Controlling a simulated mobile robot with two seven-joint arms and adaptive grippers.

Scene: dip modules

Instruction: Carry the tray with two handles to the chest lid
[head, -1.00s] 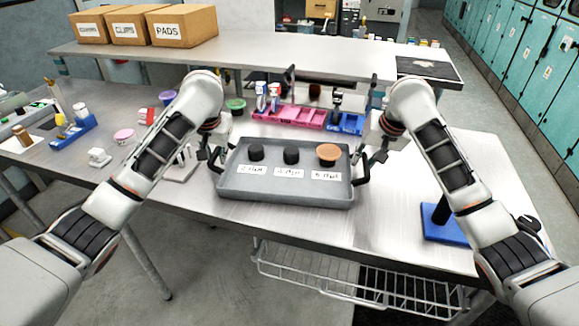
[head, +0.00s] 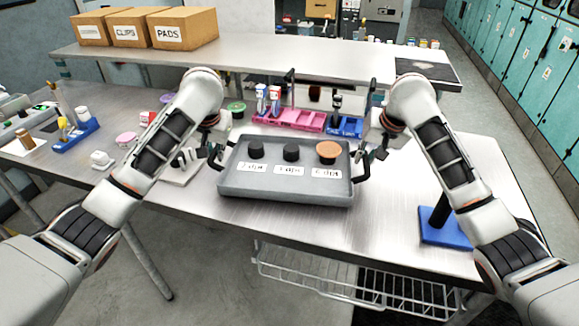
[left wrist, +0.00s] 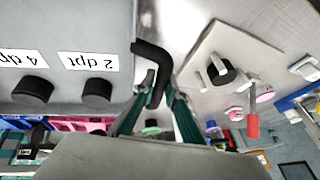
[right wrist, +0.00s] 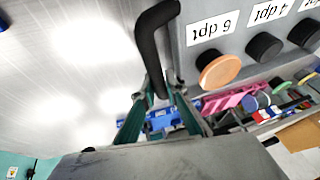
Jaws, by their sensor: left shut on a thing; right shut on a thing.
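The grey tray (head: 285,189) shows in the middle of the head view, level, above the front edge of the metal table. It holds two black-topped pieces and one orange-topped piece (head: 328,151), each behind a white label. My left gripper (head: 215,155) is shut on the tray's left black handle, which shows in the left wrist view (left wrist: 152,62). My right gripper (head: 364,157) is shut on the right black handle, seen in the right wrist view (right wrist: 152,35). I cannot make out a chest lid for certain; a dark-topped flat panel (head: 428,70) lies at the back right.
A pink rack (head: 290,119) and a blue rack (head: 345,126) stand behind the tray. A blue stand with a black post (head: 440,225) is at the right. Cardboard boxes (head: 183,28) sit on the rear bench. Bare table lies right of the tray.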

